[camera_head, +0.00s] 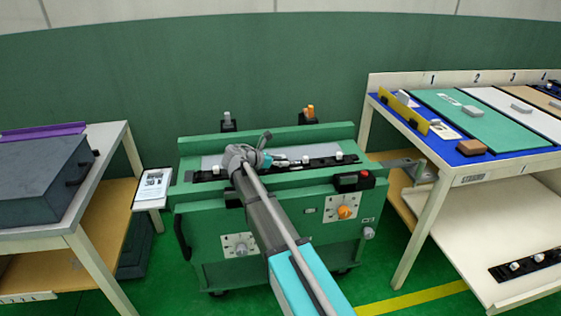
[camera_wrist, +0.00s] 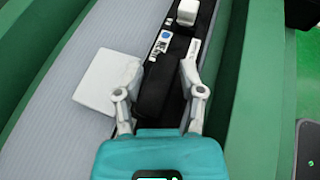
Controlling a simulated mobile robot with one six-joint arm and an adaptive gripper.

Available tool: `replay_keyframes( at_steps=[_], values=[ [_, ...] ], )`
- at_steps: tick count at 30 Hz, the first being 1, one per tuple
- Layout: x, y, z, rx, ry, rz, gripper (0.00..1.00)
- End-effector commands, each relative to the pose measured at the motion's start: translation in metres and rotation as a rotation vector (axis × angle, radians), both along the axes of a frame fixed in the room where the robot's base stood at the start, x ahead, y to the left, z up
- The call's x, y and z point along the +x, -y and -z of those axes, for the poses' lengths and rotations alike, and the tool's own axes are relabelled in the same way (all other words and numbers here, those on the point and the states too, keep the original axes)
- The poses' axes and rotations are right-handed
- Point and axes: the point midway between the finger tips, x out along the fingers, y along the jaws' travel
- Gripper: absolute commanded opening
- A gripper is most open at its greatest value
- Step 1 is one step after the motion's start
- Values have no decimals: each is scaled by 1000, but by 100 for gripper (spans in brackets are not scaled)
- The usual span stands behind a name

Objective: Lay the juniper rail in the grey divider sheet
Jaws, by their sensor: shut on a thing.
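A long black rail (camera_head: 318,163) with white knobs lies along the top of the green cart. In the wrist view the black rail (camera_wrist: 172,46) carries a white block, a blue dot and small labels; I cannot read whether it is the juniper one. My gripper (camera_head: 283,159) is over the rail, and in the wrist view my gripper (camera_wrist: 157,85) is shut on the rail's raised black middle part. Fingers hide part of it. On the right table, a pale grey-white sheet (camera_head: 490,98) lies beside a green sheet (camera_head: 455,124); I cannot tell which is the divider sheet.
A white square plate (camera_wrist: 108,82) lies left of the rail on a grey strip (camera_wrist: 62,110). Another black rail (camera_head: 525,264) lies on the right table's lower shelf. A dark box (camera_head: 40,180) stands on the left table. Small objects sit on the right table's sheets.

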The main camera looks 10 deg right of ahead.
Motion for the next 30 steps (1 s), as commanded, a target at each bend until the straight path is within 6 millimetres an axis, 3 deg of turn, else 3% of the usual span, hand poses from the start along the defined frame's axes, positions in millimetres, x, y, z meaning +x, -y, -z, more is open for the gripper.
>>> replay_keyframes(
  at_steps=[6,18,19,25,30],
  values=[
    [0,0,12,-1,0,0,0],
    [0,1,12,-1,0,1,0],
    [0,1,12,-1,0,1,53],
    [0,1,12,-1,0,1,90],
    [0,1,13,0,0,1,92]
  ],
)
